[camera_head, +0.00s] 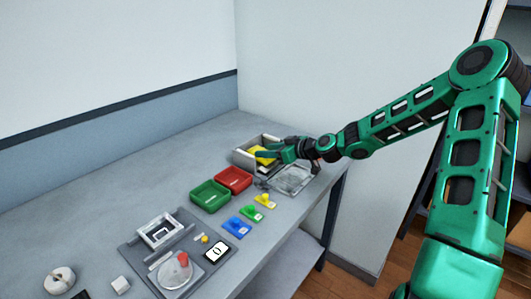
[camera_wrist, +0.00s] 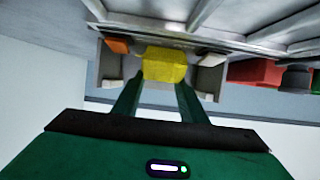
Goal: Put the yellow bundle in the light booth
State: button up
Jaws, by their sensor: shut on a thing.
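The yellow bundle (camera_head: 262,151) is in an open light grey box (camera_head: 240,158) at the far end of the bench. My gripper (camera_head: 272,154) reaches into this box from the right and is shut on the bundle. In the wrist view the yellow bundle (camera_wrist: 165,65) sits between the green fingertips (camera_wrist: 160,84). A white open-framed box (camera_head: 158,230) stands on the dark grey mat near the front and may be the light booth; I cannot tell for sure.
The grey box also holds an orange piece (camera_wrist: 117,45) and pale pieces. A clear tray (camera_head: 292,179), a red bin (camera_head: 233,180) and a green bin (camera_head: 210,196) stand nearby. Blue, green and yellow pieces (camera_head: 252,214) lie along the edge. A round dish (camera_head: 175,273) is on the mat.

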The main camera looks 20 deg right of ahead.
jog(key=o, duration=1.1)
jog(key=shift+c, duration=0.2)
jog(key=v, duration=1.2)
jog(key=shift+f, duration=0.1)
